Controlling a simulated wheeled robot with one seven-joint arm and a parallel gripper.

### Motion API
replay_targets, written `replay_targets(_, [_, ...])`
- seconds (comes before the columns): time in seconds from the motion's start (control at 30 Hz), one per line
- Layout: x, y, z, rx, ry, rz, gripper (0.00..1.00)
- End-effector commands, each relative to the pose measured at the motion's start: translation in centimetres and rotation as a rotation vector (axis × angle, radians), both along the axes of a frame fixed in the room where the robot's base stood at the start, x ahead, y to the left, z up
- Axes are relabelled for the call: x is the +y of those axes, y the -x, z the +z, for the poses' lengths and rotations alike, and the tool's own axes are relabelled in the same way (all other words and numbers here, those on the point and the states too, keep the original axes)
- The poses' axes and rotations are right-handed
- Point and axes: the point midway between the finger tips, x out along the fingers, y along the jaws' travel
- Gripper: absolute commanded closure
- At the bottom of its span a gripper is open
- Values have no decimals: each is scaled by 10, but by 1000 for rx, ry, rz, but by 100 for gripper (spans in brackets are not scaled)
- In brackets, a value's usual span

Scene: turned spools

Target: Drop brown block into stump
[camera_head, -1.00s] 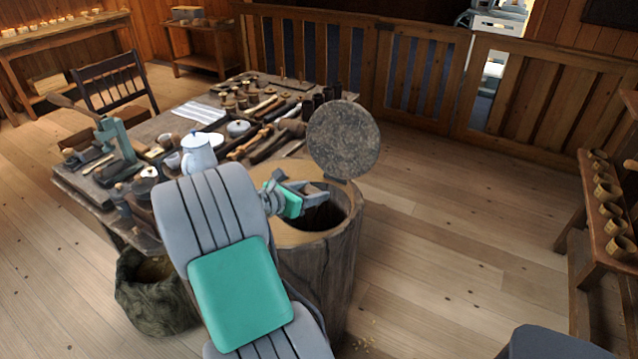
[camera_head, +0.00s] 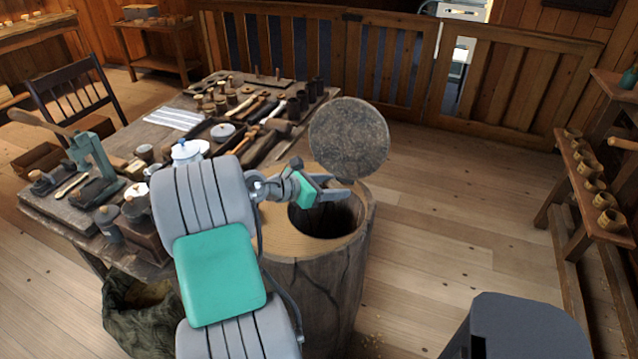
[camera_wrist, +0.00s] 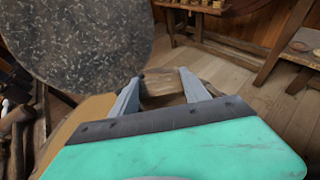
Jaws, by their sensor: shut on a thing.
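The stump (camera_head: 308,285) is a tall hollow log with a pale rim and a dark round opening in its top. Its round speckled lid (camera_head: 349,140) stands raised at the back edge; the lid also fills the upper left of the wrist view (camera_wrist: 80,40). My gripper (camera_head: 340,190) is above the opening, near its back part. In the wrist view, my gripper (camera_wrist: 160,92) is shut on the brown block (camera_wrist: 160,84), which sits between the two grey fingers. In the head view the block is too small to make out clearly.
A cluttered workbench (camera_head: 150,140) with tools, pots and dark cups stands left of and behind the stump. A sack (camera_head: 150,310) sits on the floor at lower left. A shelf of small cups (camera_head: 593,185) is at right.

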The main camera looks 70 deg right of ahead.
Motion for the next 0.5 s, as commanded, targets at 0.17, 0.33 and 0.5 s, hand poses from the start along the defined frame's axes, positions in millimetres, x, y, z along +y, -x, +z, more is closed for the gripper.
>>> replay_targets(0.17, [0, -1, -17, 0, 0, 1, 85])
replay_targets(0.33, [0, -1, -42, 1, -1, 3, 85])
replay_targets(0.5, [0, -1, -59, -1, 0, 2, 85])
